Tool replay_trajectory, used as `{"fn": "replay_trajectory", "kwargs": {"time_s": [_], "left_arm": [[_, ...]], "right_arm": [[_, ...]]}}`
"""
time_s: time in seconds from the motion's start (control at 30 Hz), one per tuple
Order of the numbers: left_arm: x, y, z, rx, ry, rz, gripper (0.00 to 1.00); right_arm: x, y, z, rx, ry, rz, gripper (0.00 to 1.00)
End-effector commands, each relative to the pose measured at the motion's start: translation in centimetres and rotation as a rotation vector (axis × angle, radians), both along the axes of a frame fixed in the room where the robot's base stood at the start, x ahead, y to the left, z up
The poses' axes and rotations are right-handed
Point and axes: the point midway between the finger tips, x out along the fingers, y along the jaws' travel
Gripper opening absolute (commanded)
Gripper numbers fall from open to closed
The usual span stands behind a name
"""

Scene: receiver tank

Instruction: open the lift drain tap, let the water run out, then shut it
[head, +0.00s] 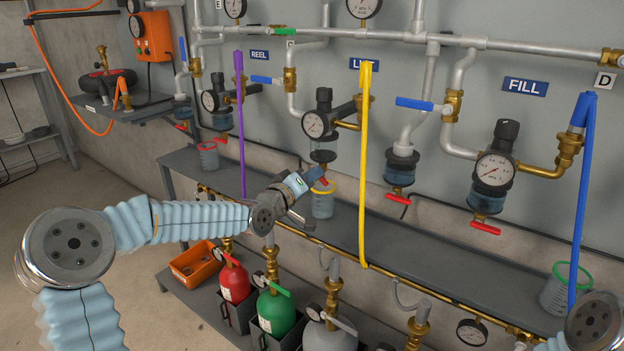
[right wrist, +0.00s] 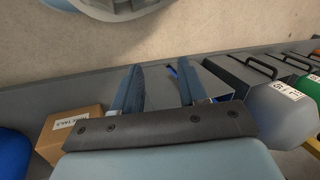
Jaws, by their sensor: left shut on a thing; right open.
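The LIFT label (head: 364,65) is on the back wall, partly covered by a yellow hose (head: 364,160). Below it and to the left is the lift regulator (head: 318,124) with a dial and a clear bowl beneath. The red lift drain tap (head: 317,174) is under the bowl, at the tips of my left gripper (head: 312,180). The gripper is shut on the tap and hides part of it. A clear cup (head: 322,205) stands on the shelf below the tap. Its water level cannot be told. My right gripper (right wrist: 159,68) is open and empty in the right wrist view.
Red taps show under the FILL bowl (head: 486,228) and another bowl (head: 397,199). A cup with a green rim (head: 556,290) stands at right. Red (head: 234,280) and green (head: 276,312) cylinders stand below the shelf. A cardboard box (right wrist: 68,130) lies beside my right gripper.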

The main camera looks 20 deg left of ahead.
Motion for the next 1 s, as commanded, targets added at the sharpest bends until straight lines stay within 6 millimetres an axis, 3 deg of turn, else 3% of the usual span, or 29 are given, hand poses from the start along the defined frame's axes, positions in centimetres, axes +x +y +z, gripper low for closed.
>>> {"fn": "replay_trajectory", "kwargs": {"time_s": [0.5,1.0], "left_arm": [[0.0,0.0,-0.1,-0.438,0.159,0.001,0.0],[0.0,0.0,0.1,-0.648,0.237,0.002,0.0]], "right_arm": [[0.2,-0.5,-1.6,-0.008,-0.004,-0.009,0.43],[0.4,-0.9,-2.6,-0.012,-0.007,-0.015,0.43]]}}
